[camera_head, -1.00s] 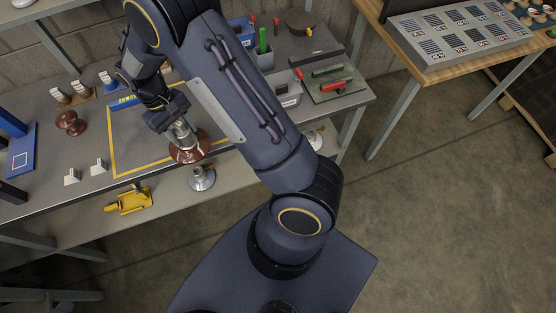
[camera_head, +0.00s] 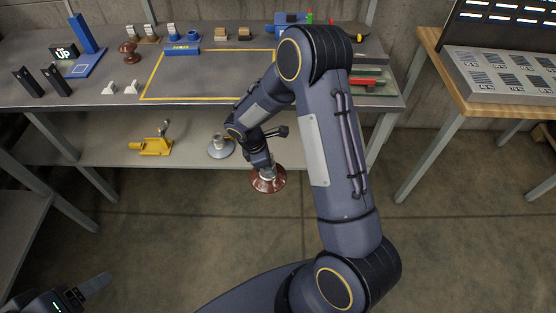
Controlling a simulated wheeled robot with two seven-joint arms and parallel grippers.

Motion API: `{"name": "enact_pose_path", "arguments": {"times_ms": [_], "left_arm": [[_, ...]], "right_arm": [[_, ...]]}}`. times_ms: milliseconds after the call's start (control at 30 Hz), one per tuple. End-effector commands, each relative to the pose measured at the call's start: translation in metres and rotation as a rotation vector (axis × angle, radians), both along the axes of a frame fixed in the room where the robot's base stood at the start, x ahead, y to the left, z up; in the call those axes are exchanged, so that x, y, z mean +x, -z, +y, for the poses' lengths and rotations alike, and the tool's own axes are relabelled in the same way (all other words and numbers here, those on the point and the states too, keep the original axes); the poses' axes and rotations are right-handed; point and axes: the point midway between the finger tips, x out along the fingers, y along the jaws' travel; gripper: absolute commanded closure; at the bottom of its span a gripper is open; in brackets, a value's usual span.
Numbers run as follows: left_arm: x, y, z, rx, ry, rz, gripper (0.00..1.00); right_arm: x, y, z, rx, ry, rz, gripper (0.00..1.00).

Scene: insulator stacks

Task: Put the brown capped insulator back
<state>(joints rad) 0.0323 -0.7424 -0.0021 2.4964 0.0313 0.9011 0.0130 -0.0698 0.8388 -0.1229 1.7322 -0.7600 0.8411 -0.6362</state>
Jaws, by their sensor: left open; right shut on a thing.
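The brown capped insulator (camera_head: 267,182) is a brown disc with a metal cap, held upright in front of the bench's lower shelf, clear of the tabletop. My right gripper (camera_head: 266,168) is shut on its metal cap; the fingers are partly hidden by the wrist. My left gripper (camera_head: 78,295) is open and empty at the bottom left corner, partly cut off by the picture edge. A grey-white disc insulator (camera_head: 221,149) stands on the lower shelf, just left of the held one. A smaller brown insulator (camera_head: 128,52) stands on the tabletop at the left.
The yellow-outlined area (camera_head: 205,78) on the bench top looks clear. A yellow tool (camera_head: 152,146) lies on the lower shelf (camera_head: 105,155). A blue stand (camera_head: 84,45), black uprights (camera_head: 54,79) and small white blocks (camera_head: 131,87) are at the bench's left. A wooden table (camera_head: 480,95) stands right.

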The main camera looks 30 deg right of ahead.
Motion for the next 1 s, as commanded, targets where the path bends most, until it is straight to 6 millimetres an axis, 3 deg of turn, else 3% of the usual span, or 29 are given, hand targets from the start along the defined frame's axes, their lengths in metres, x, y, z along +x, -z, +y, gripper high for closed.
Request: {"name": "enact_pose_path", "arguments": {"times_ms": [33,433,700,1000], "left_arm": [[0.000,0.030,0.000,0.000,0.000,0.000,0.29],[0.000,0.140,0.000,0.000,0.000,0.000,0.29],[0.000,0.188,0.000,0.000,0.000,0.000,0.29],[0.000,0.210,0.000,0.000,0.000,-0.001,0.29]], "right_arm": [[0.003,0.034,-0.005,0.002,-0.113,0.001,1.00],[0.044,0.156,-0.043,0.002,-1.054,-0.009,1.00],[0.071,0.195,-0.065,-0.002,-1.495,-0.012,1.00],[0.085,0.207,-0.078,-0.004,-1.721,-0.007,1.00]]}}
